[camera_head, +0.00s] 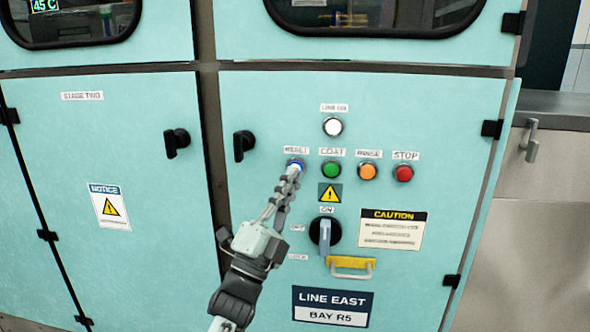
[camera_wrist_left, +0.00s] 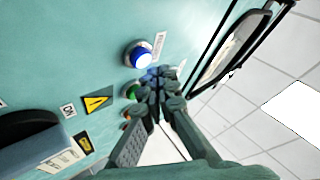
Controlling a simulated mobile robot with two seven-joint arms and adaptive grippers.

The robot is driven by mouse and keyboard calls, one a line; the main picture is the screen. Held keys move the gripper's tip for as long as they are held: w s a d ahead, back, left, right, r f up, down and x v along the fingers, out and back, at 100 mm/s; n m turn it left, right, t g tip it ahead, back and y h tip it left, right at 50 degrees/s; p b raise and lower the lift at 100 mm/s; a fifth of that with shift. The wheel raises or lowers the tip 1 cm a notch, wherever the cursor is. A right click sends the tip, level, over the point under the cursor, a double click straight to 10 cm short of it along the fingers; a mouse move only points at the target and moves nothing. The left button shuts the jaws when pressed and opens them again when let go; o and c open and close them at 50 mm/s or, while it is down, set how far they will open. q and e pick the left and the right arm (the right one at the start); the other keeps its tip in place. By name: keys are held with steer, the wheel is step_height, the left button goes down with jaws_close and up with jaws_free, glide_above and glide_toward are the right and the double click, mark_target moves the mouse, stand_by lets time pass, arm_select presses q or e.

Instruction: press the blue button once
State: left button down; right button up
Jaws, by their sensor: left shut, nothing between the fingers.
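The blue button (camera_head: 295,162) sits in a silver ring at the left end of a row of buttons on the pale teal cabinet door. In the left wrist view the blue button (camera_wrist_left: 141,57) looks lit and is unobstructed. My left gripper (camera_head: 292,174) is shut and empty, its tips just below the button in the head view. In the left wrist view the fingertips (camera_wrist_left: 162,82) are close beside the button, with a blue tint on them. I see no clear contact. My right gripper is not in view.
Right of the blue button are green (camera_head: 331,170), orange (camera_head: 367,171) and red (camera_head: 403,173) buttons. A white button (camera_head: 333,127) is above. Below are a black rotary switch (camera_head: 324,234) and a yellow bracket (camera_head: 351,266). A black latch (camera_head: 244,145) protrudes at left.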

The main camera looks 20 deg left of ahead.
arm_select(q)
steer(key=shift+w, duration=0.15)
steer(key=shift+w+a, duration=0.15)
steer(key=shift+w, duration=0.1)
